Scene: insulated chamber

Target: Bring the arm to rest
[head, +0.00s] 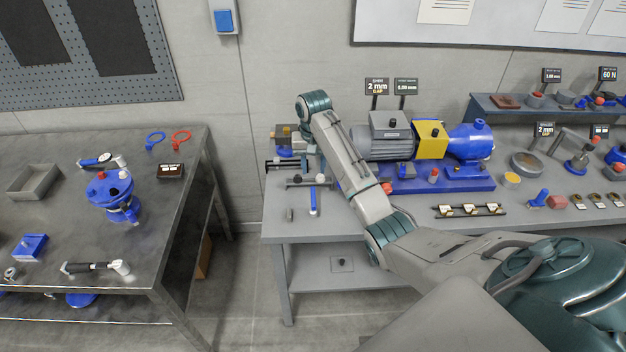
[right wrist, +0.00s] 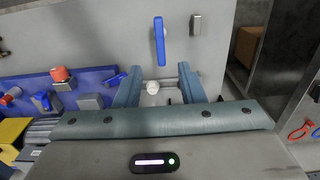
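My right arm (head: 350,170) reaches from the lower right over the grey bench (head: 330,229), its raised wrist bent down at the bench's left end. My right gripper (head: 307,165) is partly hidden in the head view. In the right wrist view (right wrist: 159,82) its two teal fingers stand apart. A small white ball-shaped knob (right wrist: 152,87) shows between them, and I cannot tell whether it touches either finger. I see nothing gripped. My left gripper is not in view.
A blue-handled tool (head: 313,202) and a small grey block (head: 290,214) lie near the bench's front edge. A motor and pump on a blue base (head: 450,180) stand right of the wrist. A dark table (head: 150,225) is at left, with floor between.

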